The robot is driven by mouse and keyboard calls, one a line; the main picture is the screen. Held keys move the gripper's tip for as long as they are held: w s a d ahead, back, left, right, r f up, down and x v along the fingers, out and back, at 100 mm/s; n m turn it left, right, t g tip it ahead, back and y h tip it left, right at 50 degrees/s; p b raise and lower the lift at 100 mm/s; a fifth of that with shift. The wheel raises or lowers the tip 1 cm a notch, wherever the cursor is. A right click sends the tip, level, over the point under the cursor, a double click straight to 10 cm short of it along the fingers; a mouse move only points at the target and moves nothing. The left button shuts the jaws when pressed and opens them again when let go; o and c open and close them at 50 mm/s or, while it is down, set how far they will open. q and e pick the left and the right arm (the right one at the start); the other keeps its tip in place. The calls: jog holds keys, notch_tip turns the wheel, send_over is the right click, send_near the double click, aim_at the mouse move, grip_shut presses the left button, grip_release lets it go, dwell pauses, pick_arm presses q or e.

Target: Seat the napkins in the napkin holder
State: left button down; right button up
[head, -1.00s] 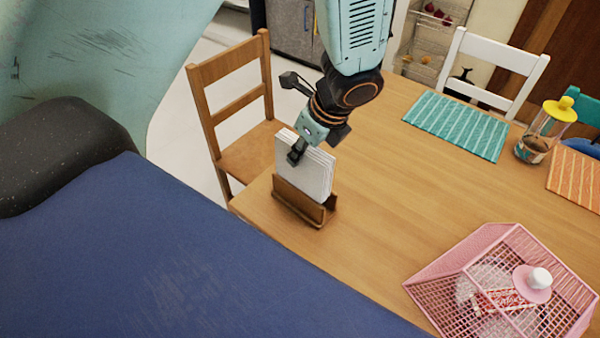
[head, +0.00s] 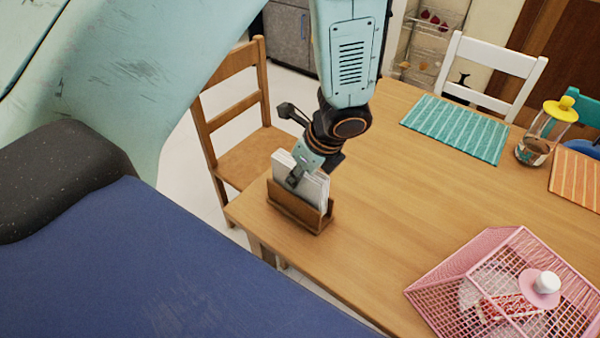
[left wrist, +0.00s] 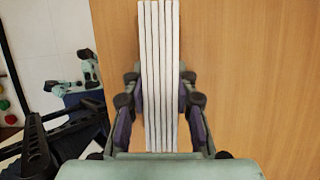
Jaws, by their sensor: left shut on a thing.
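The white napkins (head: 312,184) stand upright as a stack in the brown wooden napkin holder (head: 296,207), near the table's left edge. Their lower part is hidden by the holder's wall, and their upper part stands above it. My left gripper (head: 297,172) is shut on the napkins near their top, with a finger on the near face. In the left wrist view the napkins (left wrist: 159,70) show edge-on as several parallel white sheets between the two fingers (left wrist: 160,112). The holder cannot be made out in that view. My right gripper is not in view.
A pink mesh basket (head: 440,278) sits at the table's front right. A teal striped placemat (head: 455,128), a jar with a yellow lid (head: 535,145) and an orange placemat (head: 577,175) lie farther right. A wooden chair (head: 245,150) stands behind the holder. The mid-table is clear.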

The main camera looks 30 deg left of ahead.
pick_arm(q)
jog(key=shift+f, duration=0.3)
jog(key=shift+r, duration=0.1)
jog(key=c, duration=1.3)
grip_release()
jog(key=shift+s, duration=0.15)
jog(key=shift+o, duration=1.2)
